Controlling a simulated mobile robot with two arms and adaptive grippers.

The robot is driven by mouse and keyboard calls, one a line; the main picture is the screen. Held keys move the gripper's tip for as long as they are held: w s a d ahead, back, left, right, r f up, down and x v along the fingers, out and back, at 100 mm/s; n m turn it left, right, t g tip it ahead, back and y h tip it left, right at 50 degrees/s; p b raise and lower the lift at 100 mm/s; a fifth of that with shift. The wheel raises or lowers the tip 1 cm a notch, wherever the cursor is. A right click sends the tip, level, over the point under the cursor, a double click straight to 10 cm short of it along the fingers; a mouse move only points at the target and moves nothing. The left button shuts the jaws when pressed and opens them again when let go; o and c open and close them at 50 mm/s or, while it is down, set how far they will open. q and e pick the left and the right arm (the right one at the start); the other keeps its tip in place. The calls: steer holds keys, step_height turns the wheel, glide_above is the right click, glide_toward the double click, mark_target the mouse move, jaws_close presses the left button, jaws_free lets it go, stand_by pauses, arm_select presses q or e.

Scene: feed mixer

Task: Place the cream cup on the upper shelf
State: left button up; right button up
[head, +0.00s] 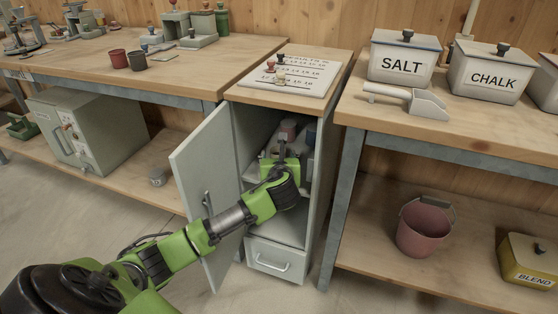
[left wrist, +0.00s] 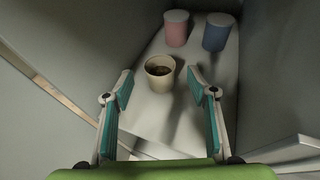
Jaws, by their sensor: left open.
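The cream cup (left wrist: 160,68), with something dark inside, stands upright on a pale shelf board (left wrist: 152,112) in the left wrist view. My left gripper (left wrist: 160,86) is open, its fingers pointing at the cup, one toward each side. I cannot tell whether the cup's near part is between the fingertips; no contact shows. In the head view the left gripper (head: 281,152) reaches into the open grey cabinet (head: 319,180), and I cannot make out the cream cup there. My right gripper is not in view.
A pink cup (left wrist: 176,29) and a blue cup (left wrist: 218,32) stand close behind the cream cup. A drawer (head: 274,261) is below, and a table with a pink bucket (head: 424,230) underneath stands right.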

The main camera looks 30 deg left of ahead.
arm_select(q)
steer(key=p+v, duration=0.2)
steer(key=v, duration=0.4)
steer(key=s+d+f+n+g+h, duration=0.4)
steer(key=s+d+f+n, duration=0.6)
steer(key=s+f, duration=0.3)
steer(key=s+d+f+n+g+h, duration=0.1)
steer(key=s+d+n, duration=0.3)
steer(key=s+n, duration=0.4)
steer(key=s+d+f+n+g+h, duration=0.2)
steer(key=s+n, duration=0.6)
steer(key=s, duration=0.5)
steer(key=shift+d+f+n+g+h, duration=0.25)
steer(key=shift+d+n+g+h, duration=0.15)
steer(key=shift+d+h, duration=0.5)
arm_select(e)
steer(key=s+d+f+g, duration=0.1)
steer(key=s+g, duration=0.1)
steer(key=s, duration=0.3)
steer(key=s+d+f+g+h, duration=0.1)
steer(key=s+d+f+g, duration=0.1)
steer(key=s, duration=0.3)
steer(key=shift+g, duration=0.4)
arm_select(q)
steer(key=shift+d, duration=0.2)
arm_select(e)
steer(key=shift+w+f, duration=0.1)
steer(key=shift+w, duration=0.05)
